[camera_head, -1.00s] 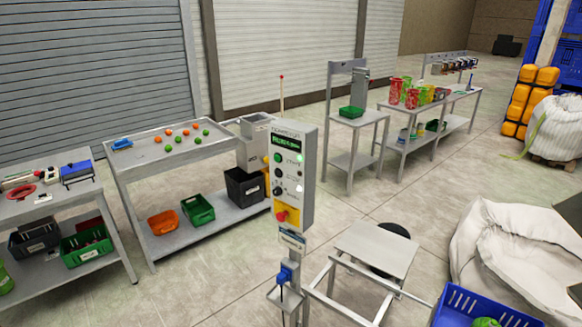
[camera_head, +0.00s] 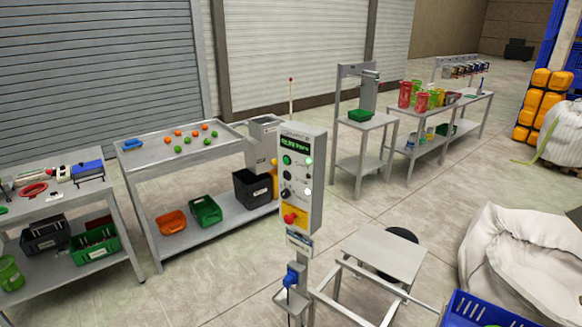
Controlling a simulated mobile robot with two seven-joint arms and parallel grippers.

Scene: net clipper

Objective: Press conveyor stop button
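A grey control box (camera_head: 303,180) stands upright on a post near the middle of the head view. It has a green-lit display (camera_head: 296,145) at the top. A red mushroom button (camera_head: 291,218) sits on a yellow plate at the bottom of the panel. Labels on the panel are too small to read. Neither of my grippers is in view.
A sorting table (camera_head: 147,158) with orange and green balls stands behind the box to the left. A low grey stand (camera_head: 385,252) is right of the post. A white bulk sack (camera_head: 520,255) and a blue crate (camera_head: 490,308) are at the lower right. Open floor (camera_head: 205,280) lies left of the post.

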